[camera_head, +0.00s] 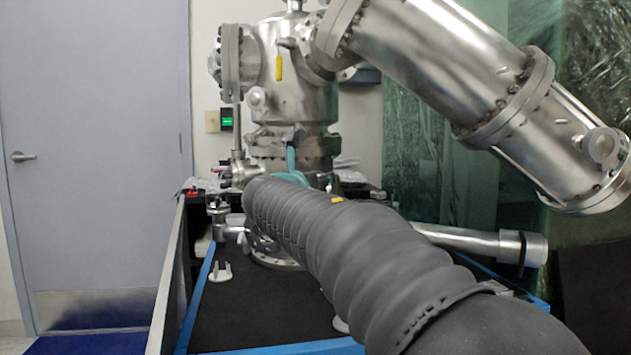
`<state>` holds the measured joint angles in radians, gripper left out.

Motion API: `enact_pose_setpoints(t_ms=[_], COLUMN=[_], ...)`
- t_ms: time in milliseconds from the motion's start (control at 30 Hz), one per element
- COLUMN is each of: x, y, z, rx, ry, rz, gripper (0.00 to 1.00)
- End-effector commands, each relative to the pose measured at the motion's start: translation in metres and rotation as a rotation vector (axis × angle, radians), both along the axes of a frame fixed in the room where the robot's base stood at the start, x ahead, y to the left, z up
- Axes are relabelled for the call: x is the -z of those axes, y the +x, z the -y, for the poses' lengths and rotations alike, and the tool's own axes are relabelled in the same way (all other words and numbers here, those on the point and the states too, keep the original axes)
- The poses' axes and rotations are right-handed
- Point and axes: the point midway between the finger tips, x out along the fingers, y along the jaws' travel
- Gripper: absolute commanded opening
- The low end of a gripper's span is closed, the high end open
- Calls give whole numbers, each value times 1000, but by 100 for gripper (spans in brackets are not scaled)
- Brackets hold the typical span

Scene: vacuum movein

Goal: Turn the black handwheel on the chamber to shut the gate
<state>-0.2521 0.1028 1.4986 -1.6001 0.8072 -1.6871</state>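The steel chamber (297,80) stands upright at the back centre, with flanges and side ports. I cannot make out a black handwheel on it; the lower part of the chamber is partly covered by a dark ribbed sleeve that looks like my own arm. The sleeve runs from the lower right up to the chamber's base.
A black bench top (255,310) with a blue edge frame carries the chamber. A small white forked piece (220,272) lies on its left. A thick steel tube (480,90) slants across the upper right. A horizontal pipe (470,240) lies right of the sleeve. A grey door (95,150) is at left.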

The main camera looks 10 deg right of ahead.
Motion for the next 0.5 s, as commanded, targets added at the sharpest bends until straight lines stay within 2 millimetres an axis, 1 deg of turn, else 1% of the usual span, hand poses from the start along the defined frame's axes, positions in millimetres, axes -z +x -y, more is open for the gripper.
enact_pose_setpoints(t_ms=[267, 500], x=[0, -1], y=[0, 1], z=[-1, -1], rx=[32, 135], ry=[25, 102], rz=[21, 88], gripper=[20, 20])
